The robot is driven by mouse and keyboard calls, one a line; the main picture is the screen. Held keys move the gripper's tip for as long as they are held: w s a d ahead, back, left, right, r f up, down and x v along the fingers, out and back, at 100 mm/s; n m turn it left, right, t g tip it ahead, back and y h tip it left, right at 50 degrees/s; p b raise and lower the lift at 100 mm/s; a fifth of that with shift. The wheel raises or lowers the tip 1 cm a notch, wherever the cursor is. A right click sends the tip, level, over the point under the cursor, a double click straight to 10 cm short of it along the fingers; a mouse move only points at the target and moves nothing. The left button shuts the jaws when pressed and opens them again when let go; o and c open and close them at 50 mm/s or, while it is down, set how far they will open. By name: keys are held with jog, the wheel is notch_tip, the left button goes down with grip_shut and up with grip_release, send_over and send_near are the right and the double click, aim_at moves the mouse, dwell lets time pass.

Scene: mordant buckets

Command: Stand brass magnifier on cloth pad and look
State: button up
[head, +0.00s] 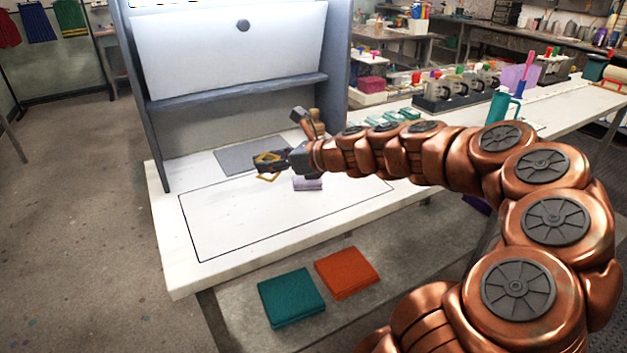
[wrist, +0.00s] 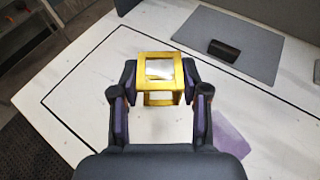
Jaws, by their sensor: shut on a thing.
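The brass magnifier (wrist: 160,98), a small yellow square frame with a clear pane, is between the fingers of my gripper (wrist: 160,80) in the wrist view. My gripper is shut on it from both sides. In the head view the magnifier (head: 266,157) is at the tip of my gripper (head: 269,164), over the white table. A flat lilac cloth pad (wrist: 232,138) lies on the table to the right of the fingers in the wrist view. In the head view this pad (head: 307,185) shows just below my wrist, partly hidden by it.
A grey mat (wrist: 255,52) lies at the back of the table, with a small black block (wrist: 223,50) on it. A black outline marks the white tabletop (head: 225,235), which is mostly bare. Teal (head: 291,297) and orange (head: 347,272) folded cloths lie on a lower shelf in front.

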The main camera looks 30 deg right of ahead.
jog(key=s+d+n+g+y+b, duration=0.1)
jog(key=s+d, duration=0.3)
jog(key=s, duration=0.4)
jog(key=s+d+n+g+y+b, duration=0.1)
jog(key=s+d, duration=0.3)
jog(key=s, duration=0.4)
jog(key=p, duration=0.2)
send_over(307, 182)
jog(key=d, duration=0.2)
jog(key=shift+w+f, duration=0.3)
jog(key=shift+f, duration=0.1)
jog(key=shift+a+f, duration=0.1)
jog(key=shift+f, duration=1.6)
jog(key=shift+f, duration=0.1)
jog(key=o, duration=1.2)
jog(key=shift+c, duration=0.2)
